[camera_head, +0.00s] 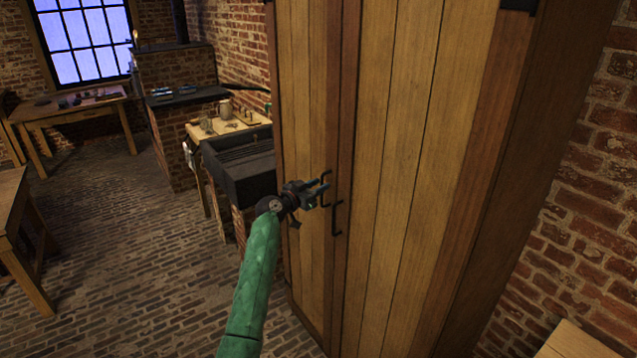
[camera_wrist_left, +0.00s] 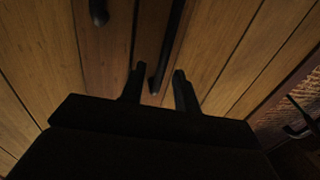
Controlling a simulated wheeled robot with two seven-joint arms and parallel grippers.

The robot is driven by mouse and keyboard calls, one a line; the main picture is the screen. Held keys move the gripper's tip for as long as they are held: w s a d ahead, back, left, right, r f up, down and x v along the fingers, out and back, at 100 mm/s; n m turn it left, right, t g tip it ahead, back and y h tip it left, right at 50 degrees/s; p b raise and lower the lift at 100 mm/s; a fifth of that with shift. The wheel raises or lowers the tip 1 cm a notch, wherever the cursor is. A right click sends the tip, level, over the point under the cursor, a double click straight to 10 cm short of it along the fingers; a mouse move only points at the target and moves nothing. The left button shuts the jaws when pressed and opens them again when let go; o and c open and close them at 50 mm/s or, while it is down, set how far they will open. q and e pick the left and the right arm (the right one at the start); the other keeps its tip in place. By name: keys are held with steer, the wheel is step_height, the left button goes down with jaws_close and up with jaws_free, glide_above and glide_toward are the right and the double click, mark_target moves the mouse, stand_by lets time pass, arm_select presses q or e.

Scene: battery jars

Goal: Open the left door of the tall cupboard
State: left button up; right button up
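The tall wooden cupboard (camera_head: 420,130) fills the middle and right of the head view. Its left door (camera_head: 303,90) is shut, with a dark bar handle (camera_head: 327,178) near the seam. The right door's similar handle (camera_head: 337,220) is just beside it. My left gripper (camera_head: 323,192) is at the left door's handle. In the left wrist view, my open gripper (camera_wrist_left: 159,78) has one finger on each side of a dark handle bar (camera_wrist_left: 168,45), with gaps visible. Another handle (camera_wrist_left: 98,12) shows at the upper left there. My right gripper is not in view.
A dark sink (camera_head: 238,168) and a small wooden table (camera_head: 228,128) with jars stand left of the cupboard. A wooden table (camera_head: 15,200) is at the left edge. The brick floor (camera_head: 140,260) before the left door is clear. A brick wall (camera_head: 590,190) is at right.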

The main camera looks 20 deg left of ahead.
arm_select(q)
steer(key=shift+w+d, duration=0.15)
steer(key=shift+w, duration=0.05)
steer(key=shift+c, duration=0.4)
jaws_close()
steer(key=shift+f, duration=0.1)
